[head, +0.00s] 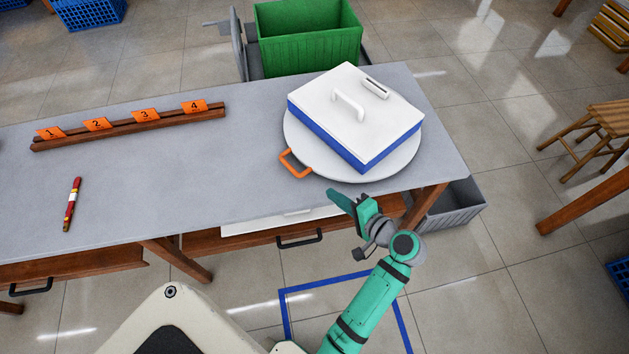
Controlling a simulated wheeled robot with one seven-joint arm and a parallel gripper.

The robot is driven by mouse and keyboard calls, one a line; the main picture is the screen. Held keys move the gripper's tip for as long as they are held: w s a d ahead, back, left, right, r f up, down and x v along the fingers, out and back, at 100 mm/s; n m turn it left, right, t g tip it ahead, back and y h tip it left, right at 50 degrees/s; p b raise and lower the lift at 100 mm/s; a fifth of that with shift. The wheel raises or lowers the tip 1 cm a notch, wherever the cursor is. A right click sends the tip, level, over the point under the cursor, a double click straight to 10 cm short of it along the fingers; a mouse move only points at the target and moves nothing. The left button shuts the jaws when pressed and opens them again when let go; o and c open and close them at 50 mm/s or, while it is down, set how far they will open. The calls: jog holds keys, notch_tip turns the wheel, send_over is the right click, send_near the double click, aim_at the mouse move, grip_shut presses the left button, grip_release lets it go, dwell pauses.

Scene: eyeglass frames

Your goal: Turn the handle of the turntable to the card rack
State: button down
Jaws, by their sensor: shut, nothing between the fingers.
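The turntable (405,160) is a round grey disc near the right end of the table. Its orange handle (295,164) sticks out at its left front edge. A box with blue sides and a white lid (330,97) sits on the turntable. The card rack (130,130) is a brown wooden strip at the table's back left, holding orange cards (146,115) numbered 1 to 4. My gripper (332,193) is shut and empty, just in front of the table's front edge, to the lower right of the handle and apart from it.
A red and yellow pen-like stick (72,204) lies on the grey table (190,180) at left. The table between rack and turntable is clear. Drawers with dark handles (299,239) are below. A green bin (307,42) stands behind, a grey crate (452,208) at right.

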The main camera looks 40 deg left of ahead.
aim_at(313, 186)
jog(key=x, duration=1)
jog(key=shift+r, duration=0.2)
jog(key=shift+a, duration=0.15)
